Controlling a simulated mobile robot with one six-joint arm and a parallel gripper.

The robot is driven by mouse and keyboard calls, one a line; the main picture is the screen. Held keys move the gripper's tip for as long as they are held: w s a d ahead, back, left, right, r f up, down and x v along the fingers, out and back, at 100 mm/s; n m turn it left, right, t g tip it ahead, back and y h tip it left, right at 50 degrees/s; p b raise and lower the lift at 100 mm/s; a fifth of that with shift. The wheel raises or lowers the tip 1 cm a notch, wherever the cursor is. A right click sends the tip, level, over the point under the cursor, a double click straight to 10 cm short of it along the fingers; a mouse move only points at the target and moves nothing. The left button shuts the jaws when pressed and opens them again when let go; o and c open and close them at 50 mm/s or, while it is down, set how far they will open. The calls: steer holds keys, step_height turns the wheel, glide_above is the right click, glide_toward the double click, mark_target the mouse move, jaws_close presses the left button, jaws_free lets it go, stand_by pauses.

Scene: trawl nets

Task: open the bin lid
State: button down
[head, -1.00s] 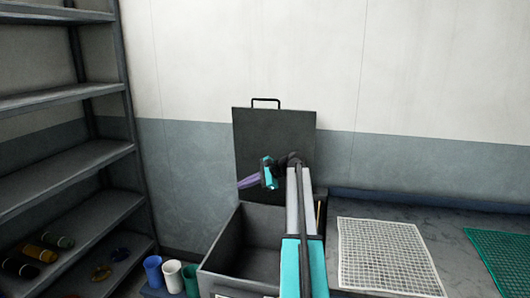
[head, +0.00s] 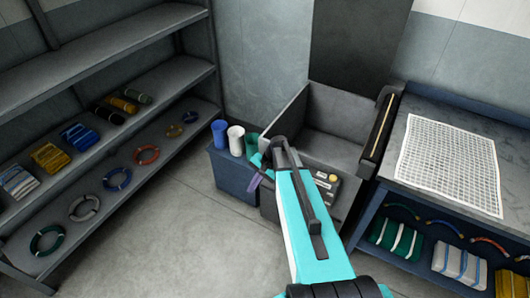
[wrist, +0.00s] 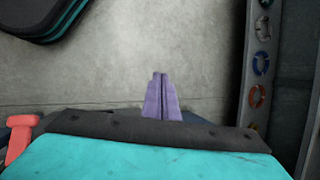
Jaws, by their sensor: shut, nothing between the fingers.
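The bin (head: 345,155) is a dark grey open-topped box, and its inside shows empty in the head view. Its lid (head: 357,48) is a dark flat panel standing upright behind the bin; its top is cut off by the frame. My gripper (head: 254,184), with purple fingers, is in front of and left of the bin, low near the blue box and apart from the lid. In the wrist view the purple fingers (wrist: 160,95) are together with nothing between them, over bare floor. My arm hides part of the bin's front.
A blue box (head: 233,173) with several cups stands left of the bin. A shelf (head: 120,175) with rings and bundles is at the left. A bench (head: 395,165) with white netting (head: 450,163) is at the right. The floor (head: 185,240) between shelf and bin is clear.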

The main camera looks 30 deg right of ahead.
steer(key=s+a+f+n+g+h+b, duration=0.1)
steer(key=s+a+f+n+g, duration=0.15)
steer(key=s+a+f, duration=0.45)
steer(key=s+a+f+n+g+h, duration=0.1)
steer(key=s+a+f+n, duration=0.25)
steer(key=s, duration=0.55)
steer(key=s+a+f+n+g+h, duration=0.1)
steer(key=s+f+n, duration=0.2)
steer(key=s, duration=0.6)
steer(key=s+a+f+n+g+h+b, duration=0.1)
steer(key=s+f+n+g+h, duration=0.1)
steer(key=s, duration=0.7)
steer(key=shift+a+f+n, duration=0.25)
steer(key=shift+f+n, duration=0.45)
